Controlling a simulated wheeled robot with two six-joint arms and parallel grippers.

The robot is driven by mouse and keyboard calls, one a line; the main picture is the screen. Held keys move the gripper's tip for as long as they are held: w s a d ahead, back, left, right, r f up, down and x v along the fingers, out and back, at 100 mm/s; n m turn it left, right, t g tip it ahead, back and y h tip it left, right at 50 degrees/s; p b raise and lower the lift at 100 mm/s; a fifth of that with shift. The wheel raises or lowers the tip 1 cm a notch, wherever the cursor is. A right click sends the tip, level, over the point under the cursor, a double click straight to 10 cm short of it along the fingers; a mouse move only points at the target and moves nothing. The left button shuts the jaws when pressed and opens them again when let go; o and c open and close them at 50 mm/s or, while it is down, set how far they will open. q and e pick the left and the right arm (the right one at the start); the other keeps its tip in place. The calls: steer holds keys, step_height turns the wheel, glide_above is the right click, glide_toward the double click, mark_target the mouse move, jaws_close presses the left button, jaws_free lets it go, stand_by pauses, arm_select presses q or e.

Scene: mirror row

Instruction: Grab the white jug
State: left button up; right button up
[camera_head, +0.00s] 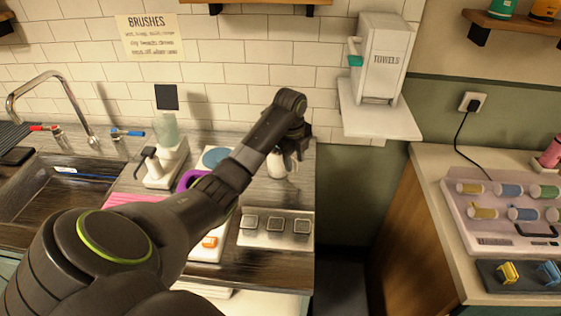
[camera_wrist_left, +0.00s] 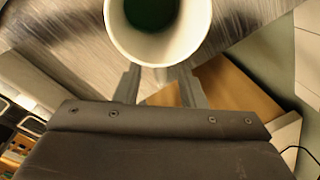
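The white jug (camera_head: 280,168) stands on the grey counter near its right end, partly hidden by my left arm and gripper. In the left wrist view the jug (camera_wrist_left: 157,49) shows from above, with a round white rim and a dark green inside. My left gripper (camera_head: 295,140) is at the jug, pointing down. In the left wrist view its two fingers (camera_wrist_left: 160,88) are apart, just below the rim. A pale narrow part, perhaps the handle, shows between them; I cannot tell if they touch it. My right gripper is not in view.
A tray with square pieces (camera_head: 275,228) lies in front of the jug. A blue disc (camera_head: 215,157), purple ring (camera_head: 190,179) and pump dispenser (camera_head: 152,165) are to its left. A towel box (camera_head: 383,60) hangs on the wall. A gap separates the right counter.

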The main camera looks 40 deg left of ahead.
arm_select(q)
steer(key=shift+f, duration=0.5)
jaws_close()
steer(key=shift+r, duration=0.15)
steer(key=shift+w+r, duration=0.1)
steer(key=shift+r, duration=0.6)
step_height(320, 180, up, 6)
steer(key=shift+r+b, duration=0.2)
steer(key=shift+b, duration=0.15)
steer(key=shift+r+p, duration=0.9)
steer(key=shift+p, duration=0.1)
